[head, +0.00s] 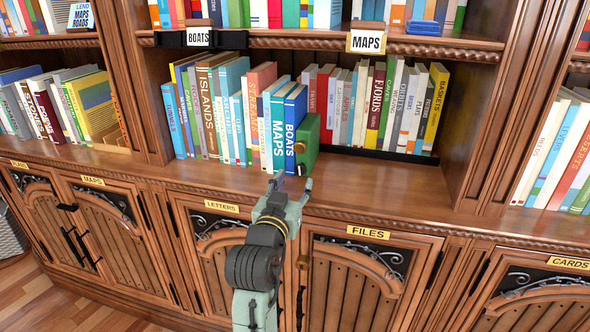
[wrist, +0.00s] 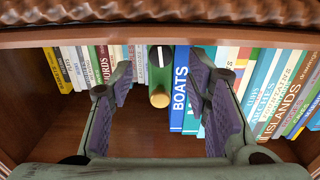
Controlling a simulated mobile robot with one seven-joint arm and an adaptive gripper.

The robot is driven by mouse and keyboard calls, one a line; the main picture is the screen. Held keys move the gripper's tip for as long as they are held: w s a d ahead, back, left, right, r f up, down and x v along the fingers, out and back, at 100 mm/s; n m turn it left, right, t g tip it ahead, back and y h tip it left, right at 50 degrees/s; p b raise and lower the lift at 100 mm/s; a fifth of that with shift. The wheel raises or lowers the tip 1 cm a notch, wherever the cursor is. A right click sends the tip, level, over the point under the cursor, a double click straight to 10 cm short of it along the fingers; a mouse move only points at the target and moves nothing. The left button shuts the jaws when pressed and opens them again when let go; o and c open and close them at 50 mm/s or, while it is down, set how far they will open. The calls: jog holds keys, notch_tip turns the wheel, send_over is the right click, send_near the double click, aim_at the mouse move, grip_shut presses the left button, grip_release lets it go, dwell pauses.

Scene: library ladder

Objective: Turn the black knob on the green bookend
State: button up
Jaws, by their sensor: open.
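The green bookend (head: 308,145) stands on the middle shelf, at the right end of the left row of books, against the blue BOATS book (head: 293,128). In the wrist view the open, empty fingers (wrist: 160,80) stand on either side of the knob, with gaps visible.
In the head view, more books (head: 375,105) stand right of the bookend, beyond bare shelf board (head: 385,175). The shelf above carries a MAPS sign (head: 367,42) and a BOATS sign (head: 199,38). Cabinet doors labelled FILES (head: 368,232) and LETTERS (head: 221,206) are below.

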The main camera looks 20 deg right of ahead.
aim_at(299, 171)
jog(key=p+x, duration=0.1)
jog(key=x, duration=0.4)
jog(key=shift+w, duration=0.15)
jog(key=shift+c, duration=0.5)
grip_shut()
